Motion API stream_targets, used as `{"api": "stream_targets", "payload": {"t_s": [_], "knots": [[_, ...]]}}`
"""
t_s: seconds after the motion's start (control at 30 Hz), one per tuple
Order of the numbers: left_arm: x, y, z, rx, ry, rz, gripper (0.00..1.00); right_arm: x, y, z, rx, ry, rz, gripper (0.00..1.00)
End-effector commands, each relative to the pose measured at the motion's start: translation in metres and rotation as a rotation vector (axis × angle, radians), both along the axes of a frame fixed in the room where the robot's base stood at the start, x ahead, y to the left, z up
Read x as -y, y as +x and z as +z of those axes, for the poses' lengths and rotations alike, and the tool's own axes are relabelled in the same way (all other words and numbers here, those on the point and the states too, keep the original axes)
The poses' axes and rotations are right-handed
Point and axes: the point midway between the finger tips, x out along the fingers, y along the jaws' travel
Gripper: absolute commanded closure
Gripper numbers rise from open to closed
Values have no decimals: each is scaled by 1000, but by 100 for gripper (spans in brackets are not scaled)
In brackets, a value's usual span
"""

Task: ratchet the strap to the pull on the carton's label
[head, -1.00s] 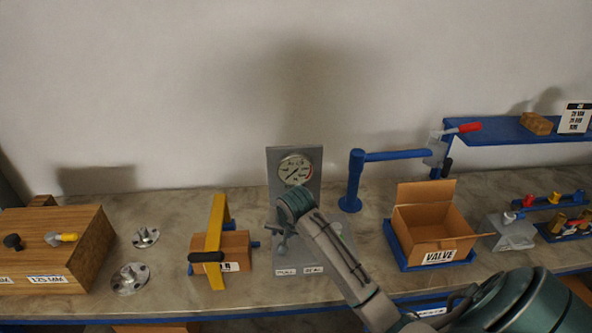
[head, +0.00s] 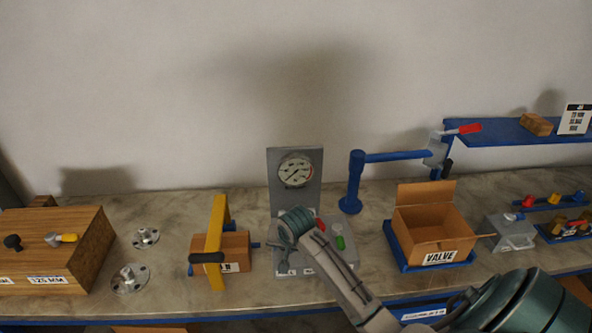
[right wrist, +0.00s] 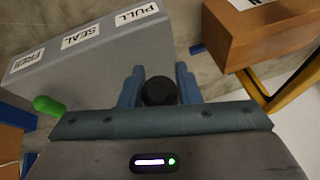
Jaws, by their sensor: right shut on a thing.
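The carton (head: 235,250) stands on the bench with a yellow strap (head: 216,225) around it and a black handle (head: 207,257) on its front. Its label (head: 230,267) is partly hidden by the strap; only a "B" reads. Right of it stands a grey unit with a dial gauge (head: 296,170); its needle is too small to read. My right gripper (head: 285,268) is low at this unit's left front, shut on a black knob (right wrist: 160,91). The right wrist view shows the plates PULL (right wrist: 136,14), SEAL (right wrist: 80,36) and FREE (right wrist: 26,61). My left gripper is not in view.
A green button (head: 340,242) and a red one (head: 320,224) sit on the unit beside my forearm. An open VALVE box (head: 435,230) stands right, below a blue arm (head: 395,156). Metal flanges (head: 130,278) and a wooden box (head: 60,250) stand left.

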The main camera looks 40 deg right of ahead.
Motion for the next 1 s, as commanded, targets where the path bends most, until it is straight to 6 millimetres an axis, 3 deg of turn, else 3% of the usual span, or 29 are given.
{"api": "stream_targets", "payload": {"t_s": [0.1, 0.2, 1.0], "knots": [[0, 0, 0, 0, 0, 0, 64, 7, 11, 29, 11, -5, -4, 96], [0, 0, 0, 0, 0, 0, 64, 9, 14, 39, 8, -3, -3, 97], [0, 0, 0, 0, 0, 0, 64, 8, 14, 39, 8, -3, -2, 97]]}}
